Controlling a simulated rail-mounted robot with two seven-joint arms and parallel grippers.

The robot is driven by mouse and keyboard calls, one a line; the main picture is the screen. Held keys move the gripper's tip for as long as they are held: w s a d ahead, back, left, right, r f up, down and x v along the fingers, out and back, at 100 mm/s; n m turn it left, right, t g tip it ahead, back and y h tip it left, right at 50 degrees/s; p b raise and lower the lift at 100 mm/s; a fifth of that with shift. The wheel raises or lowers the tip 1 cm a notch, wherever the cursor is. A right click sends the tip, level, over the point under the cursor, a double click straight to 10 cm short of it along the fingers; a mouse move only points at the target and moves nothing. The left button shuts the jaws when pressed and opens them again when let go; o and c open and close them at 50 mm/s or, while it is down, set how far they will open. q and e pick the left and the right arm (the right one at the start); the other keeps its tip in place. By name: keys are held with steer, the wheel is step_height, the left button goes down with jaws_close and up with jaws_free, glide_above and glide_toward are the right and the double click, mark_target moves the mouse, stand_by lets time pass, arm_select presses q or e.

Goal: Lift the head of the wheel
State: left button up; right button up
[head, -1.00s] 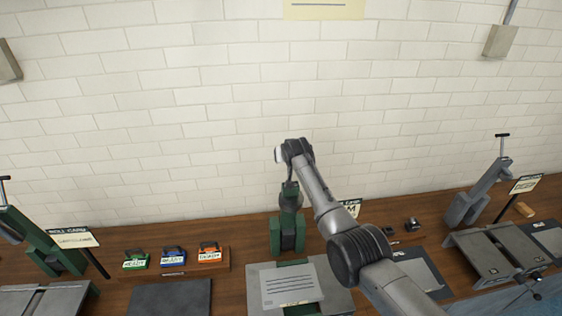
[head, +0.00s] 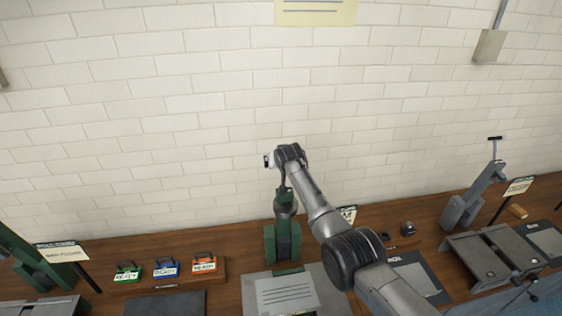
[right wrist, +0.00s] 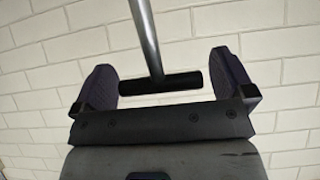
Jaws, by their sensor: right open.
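The green wheel machine (head: 283,242) stands at the middle of the bench, with its upper part partly hidden behind my right wrist. My right arm reaches in from the lower right, and its wrist is just above the machine. In the right wrist view my right gripper (right wrist: 165,78) is open. A black crossbar handle (right wrist: 160,84) on a metal rod (right wrist: 146,35) lies between its two fingers, with gaps at both ends of the bar. In the head view the fingers and the handle are hidden. My left gripper is not in view.
Small green, blue and orange boxes (head: 165,268) sit on a wooden stand at left. A paper sheet (head: 286,292) lies in front of the machine. A grey machine with a T-handle (head: 475,195) stands at right. The white brick wall (head: 150,110) is behind.

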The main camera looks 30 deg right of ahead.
steer(key=shift+s+a+r, duration=0.1)
steer(key=shift+s+r, duration=0.05)
steer(key=shift+s+r, duration=0.15)
steer(key=shift+s+a+r, duration=0.25)
steer(key=shift+s+r, duration=0.2)
steer(key=shift+s, duration=0.05)
steer(key=b+v, duration=0.1)
steer(key=v, duration=1)
steer(key=shift+s, duration=0.3)
steer(key=shift+a, duration=0.15)
